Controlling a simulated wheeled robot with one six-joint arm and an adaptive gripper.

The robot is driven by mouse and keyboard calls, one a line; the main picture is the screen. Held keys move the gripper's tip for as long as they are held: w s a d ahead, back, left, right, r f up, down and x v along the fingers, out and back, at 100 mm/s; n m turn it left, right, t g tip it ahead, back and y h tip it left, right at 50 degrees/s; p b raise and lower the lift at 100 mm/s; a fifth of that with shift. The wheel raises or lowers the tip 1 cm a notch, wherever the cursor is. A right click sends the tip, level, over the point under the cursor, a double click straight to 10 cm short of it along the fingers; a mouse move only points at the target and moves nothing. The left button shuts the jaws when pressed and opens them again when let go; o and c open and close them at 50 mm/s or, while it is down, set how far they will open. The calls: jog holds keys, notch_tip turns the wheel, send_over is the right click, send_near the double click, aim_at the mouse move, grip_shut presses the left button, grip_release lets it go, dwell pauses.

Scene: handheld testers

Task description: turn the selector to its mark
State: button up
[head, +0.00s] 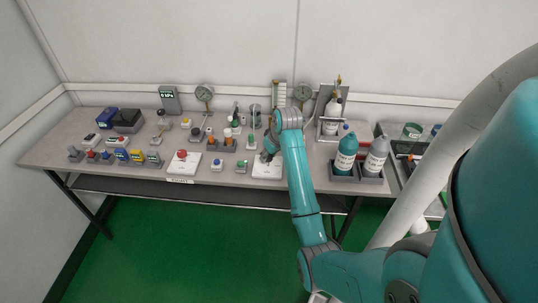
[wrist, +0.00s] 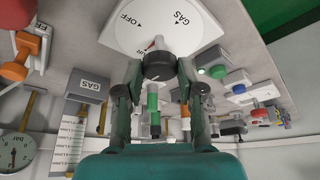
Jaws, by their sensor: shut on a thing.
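The selector is a dark round knob (wrist: 158,66) on a white plate (wrist: 206,30). The plate carries the printed words OFF and GAS with small triangles, and a third word partly hidden by my gripper. A pale pointer with some red shows at the knob's far side, but its exact aim is hard to tell. My gripper (wrist: 158,72) is shut on the knob, one finger on each side. In the head view, the white plate (head: 267,174) lies near the table's front edge, with my gripper (head: 267,156) over it; the knob is hidden there.
The table (head: 230,178) holds many small items. A plate with a red button (head: 181,156) and a small blue button (head: 216,165) stand left of the selector. Teal (head: 346,155) and grey (head: 376,157) bottles stand in a holder to the right. Gauges stand behind.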

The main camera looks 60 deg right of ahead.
jog(key=shift+m, duration=0.3)
jog(key=m, duration=0.2)
jog(key=m+g+h, duration=0.1)
jog(key=shift+w+a+m, duration=0.1)
jog(key=shift+a+m, duration=0.1)
jog(key=shift+m, duration=0.2)
jog(key=m, duration=0.2)
jog(key=m+g+h, duration=0.1)
jog(key=m, duration=0.1)
jog(key=shift+w+g, duration=0.15)
jog(key=shift+g, duration=0.15)
jog(key=m, duration=0.2)
jog(key=m+g, duration=0.1)
jog(key=m, duration=0.2)
jog(key=shift+w+g, duration=0.1)
jog(key=shift+g, duration=0.2)
jog(key=shift+w+m+g, duration=0.1)
jog(key=shift+m+g, duration=0.7)
jog(key=shift+m, duration=1.4)
jog(key=o, duration=1.1)
jog(key=shift+o, duration=0.2)
